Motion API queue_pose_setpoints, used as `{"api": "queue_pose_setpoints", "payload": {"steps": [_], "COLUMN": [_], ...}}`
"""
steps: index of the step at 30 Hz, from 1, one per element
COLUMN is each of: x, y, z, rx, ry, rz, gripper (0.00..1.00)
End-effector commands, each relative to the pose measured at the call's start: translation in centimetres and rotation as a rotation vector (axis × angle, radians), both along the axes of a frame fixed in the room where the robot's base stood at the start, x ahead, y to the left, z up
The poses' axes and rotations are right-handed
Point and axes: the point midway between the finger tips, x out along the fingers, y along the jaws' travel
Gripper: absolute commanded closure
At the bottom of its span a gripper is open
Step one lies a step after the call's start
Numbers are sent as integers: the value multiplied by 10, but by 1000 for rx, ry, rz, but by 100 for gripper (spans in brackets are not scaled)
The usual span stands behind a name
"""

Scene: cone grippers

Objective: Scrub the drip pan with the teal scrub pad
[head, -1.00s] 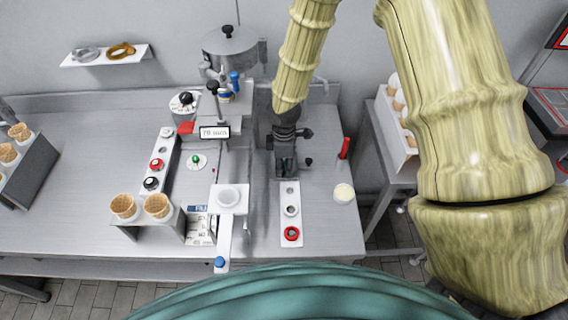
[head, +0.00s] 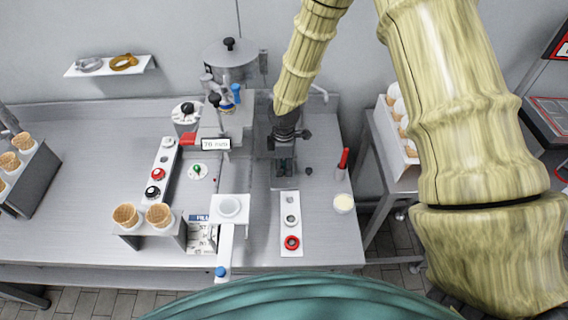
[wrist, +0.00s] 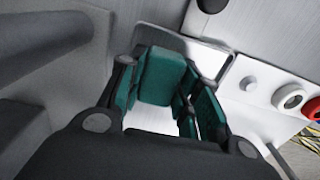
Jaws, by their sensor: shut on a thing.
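My gripper (head: 285,168) points down over the right part of the steel counter in the head view. In the wrist view its dark fingers (wrist: 155,105) are closed on the teal scrub pad (wrist: 155,76), whose teal faces show between and beside them. The drip pan (wrist: 212,62) shows in the wrist view as a shallow pale metal tray with a raised, rounded rim, below and around the fingers. In the head view the pan is mostly hidden under my gripper. Whether the pad touches the pan floor is unclear.
A red-topped bottle (head: 342,165) and a cream-filled cup (head: 343,204) stand right. A metal machine (head: 232,65), a small sign and a white-topped stand (head: 230,208) are left.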

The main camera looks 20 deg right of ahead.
Motion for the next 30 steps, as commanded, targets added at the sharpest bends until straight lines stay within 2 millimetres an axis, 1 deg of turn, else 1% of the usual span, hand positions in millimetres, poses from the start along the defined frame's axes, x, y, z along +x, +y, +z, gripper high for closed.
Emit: {"api": "queue_pose_setpoints", "payload": {"steps": [12,19,23,30], "x": [-29,-40,-41,-28], "y": [8,12,12,8], "z": [-1,-1,-1,-1], "rx": [0,-1,1,2], "ry": [2,1,2,2], "rz": [0,0,-1,-2], "gripper": [89,89,89,89]}}
